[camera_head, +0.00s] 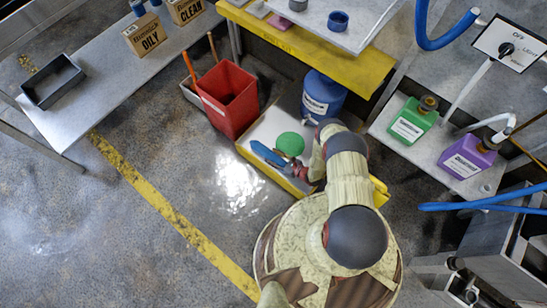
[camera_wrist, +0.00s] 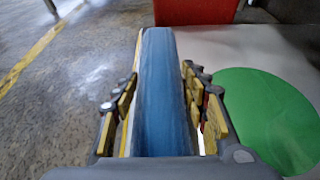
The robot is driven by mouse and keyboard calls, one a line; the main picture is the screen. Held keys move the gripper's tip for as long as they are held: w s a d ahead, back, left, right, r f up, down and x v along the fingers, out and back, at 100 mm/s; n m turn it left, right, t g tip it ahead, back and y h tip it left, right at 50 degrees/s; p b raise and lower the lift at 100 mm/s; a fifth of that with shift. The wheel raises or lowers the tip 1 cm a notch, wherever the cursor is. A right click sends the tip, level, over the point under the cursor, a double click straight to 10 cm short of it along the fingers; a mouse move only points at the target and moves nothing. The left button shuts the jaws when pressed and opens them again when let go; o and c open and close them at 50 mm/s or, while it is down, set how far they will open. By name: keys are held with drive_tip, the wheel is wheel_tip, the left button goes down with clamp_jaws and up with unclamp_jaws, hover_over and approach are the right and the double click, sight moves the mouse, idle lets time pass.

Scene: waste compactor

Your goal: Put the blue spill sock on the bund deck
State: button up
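The blue spill sock (camera_head: 267,153) is at the left edge of the bund deck (camera_head: 262,132), a grey-topped tray with yellow sides. In the wrist view the sock (camera_wrist: 163,90) runs lengthwise between the two fingers of my gripper (camera_wrist: 160,88). The fingers are spread on both sides of it, with narrow gaps showing. My gripper (camera_head: 292,168) is low over the front left of the deck. The sock's near end is hidden by my gripper, and whether its underside touches the deck is unclear.
A green disc (camera_head: 290,143) lies on the deck right of the sock. A blue drum (camera_head: 322,97) stands behind it, and a red bin (camera_head: 228,98) stands on the left. Green (camera_head: 412,122) and purple (camera_head: 467,157) jugs stand on the right bench. Floor left of the deck is open.

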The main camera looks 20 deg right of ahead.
drive_tip(key=o, duration=0.5)
drive_tip(key=shift+r, duration=0.1)
